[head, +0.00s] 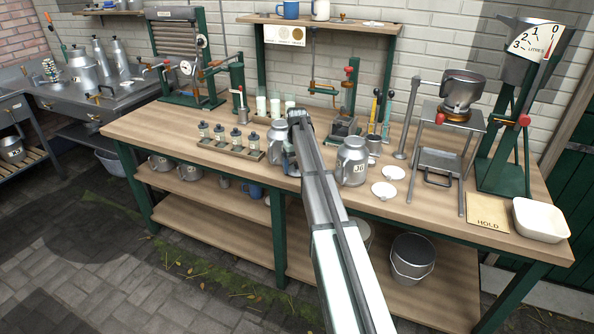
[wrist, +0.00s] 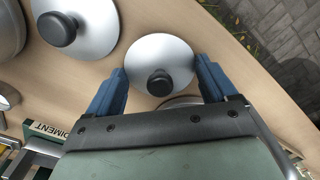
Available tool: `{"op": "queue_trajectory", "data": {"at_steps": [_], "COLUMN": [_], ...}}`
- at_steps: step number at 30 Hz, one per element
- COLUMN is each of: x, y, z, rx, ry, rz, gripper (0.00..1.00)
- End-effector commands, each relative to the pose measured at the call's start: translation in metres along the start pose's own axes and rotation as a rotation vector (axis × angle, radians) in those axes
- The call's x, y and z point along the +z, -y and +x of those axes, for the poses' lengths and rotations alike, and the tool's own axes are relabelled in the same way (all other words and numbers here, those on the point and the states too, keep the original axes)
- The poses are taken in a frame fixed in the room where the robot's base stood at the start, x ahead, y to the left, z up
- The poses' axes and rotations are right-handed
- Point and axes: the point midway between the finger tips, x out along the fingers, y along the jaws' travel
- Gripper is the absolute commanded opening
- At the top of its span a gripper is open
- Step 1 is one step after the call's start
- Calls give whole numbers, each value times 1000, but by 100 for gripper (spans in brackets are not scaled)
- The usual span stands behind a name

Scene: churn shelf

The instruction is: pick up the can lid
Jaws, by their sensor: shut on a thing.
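The can lid (wrist: 150,60) is a pale metal disc with a black knob in the wrist view. My gripper (wrist: 160,85) has its blue fingers on either side of the lid, shut on it. A grey round edge (wrist: 182,101) shows just below the lid, partly hidden by my gripper. In the head view, my gripper (head: 292,165) is over the bench between two metal cans, the left one (head: 276,148) and the right one marked 36 (head: 353,163). My arm mostly hides the gripper there, and I cannot make out the held lid.
A second knobbed lid (wrist: 90,40) is to the left in the wrist view. Two pale discs (head: 383,189) lie right of the marked can. A rack of small bottles (head: 228,143) stands left of my gripper. The bench front (head: 440,216) is clear.

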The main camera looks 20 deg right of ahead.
Motion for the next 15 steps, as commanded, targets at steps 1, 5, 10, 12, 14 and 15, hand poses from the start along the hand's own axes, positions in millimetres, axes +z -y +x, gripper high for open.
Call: {"op": "queue_trajectory", "data": {"at_steps": [1, 5, 10, 12, 14, 15], "x": [0, 0, -1, -1, -1, -1], "y": [0, 0, 0, 0, 0, 0], "z": [0, -1, -12, -22, -34, -42], "rx": [0, 0, 0, 0, 0, 0], "ry": [0, 0, -1, -2, -2, -2], "rz": [0, 0, 0, 0, 0, 0], "gripper": [56, 56, 56, 56, 56, 56]}}
